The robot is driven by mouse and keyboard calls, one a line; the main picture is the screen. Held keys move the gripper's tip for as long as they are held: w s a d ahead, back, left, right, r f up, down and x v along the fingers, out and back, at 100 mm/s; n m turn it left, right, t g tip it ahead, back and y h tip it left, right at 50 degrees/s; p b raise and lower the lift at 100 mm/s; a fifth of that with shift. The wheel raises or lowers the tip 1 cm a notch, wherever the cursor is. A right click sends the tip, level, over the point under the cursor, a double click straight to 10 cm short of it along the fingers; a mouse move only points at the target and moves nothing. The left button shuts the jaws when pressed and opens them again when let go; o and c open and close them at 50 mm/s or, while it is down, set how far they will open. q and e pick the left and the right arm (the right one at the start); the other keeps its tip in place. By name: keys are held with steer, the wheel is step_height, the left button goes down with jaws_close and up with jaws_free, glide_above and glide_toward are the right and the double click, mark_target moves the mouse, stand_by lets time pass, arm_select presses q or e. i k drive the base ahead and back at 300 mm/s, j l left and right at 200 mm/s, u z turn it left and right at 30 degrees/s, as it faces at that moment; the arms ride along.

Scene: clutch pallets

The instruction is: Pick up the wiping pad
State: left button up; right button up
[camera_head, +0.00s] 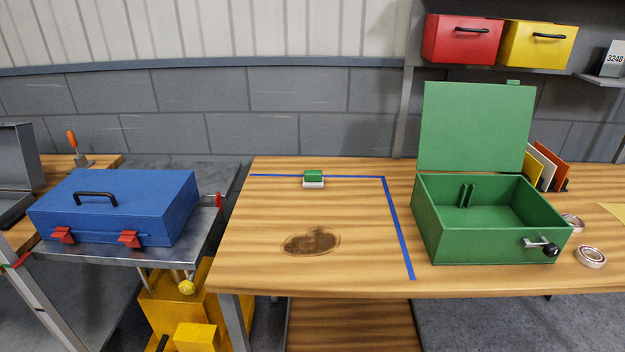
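The wiping pad (314,179) is a small block with a green top and a white lower layer. It lies on the wooden workbench (240,245), near the back edge, touching or covering part of a blue tape line (350,177). A dark brown stain (311,241) is on the bench top in front of the pad. Neither of my grippers shows in the head view.
An open green box (490,247) with a raised lid stands right of the tape. Metal rings (590,257) lie beside it. A closed blue case (120,205) sits on a metal cart at left. The bench around the pad is clear.

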mark_target(311, 178)
steer(key=i+j, duration=0.1)
steer(key=j, duration=0.25)
steer(key=i+j, duration=0.15)
steer(key=j, duration=0.15)
steer(key=i+j, duration=0.1)
steer(key=j, duration=0.25)
steer(key=i+j+z, duration=0.1)
steer(key=j+z, duration=0.2)
steer(key=z, duration=0.15)
steer(key=j+z, duration=0.65)
steer(key=z, duration=0.2)
steer(key=i, duration=0.05)
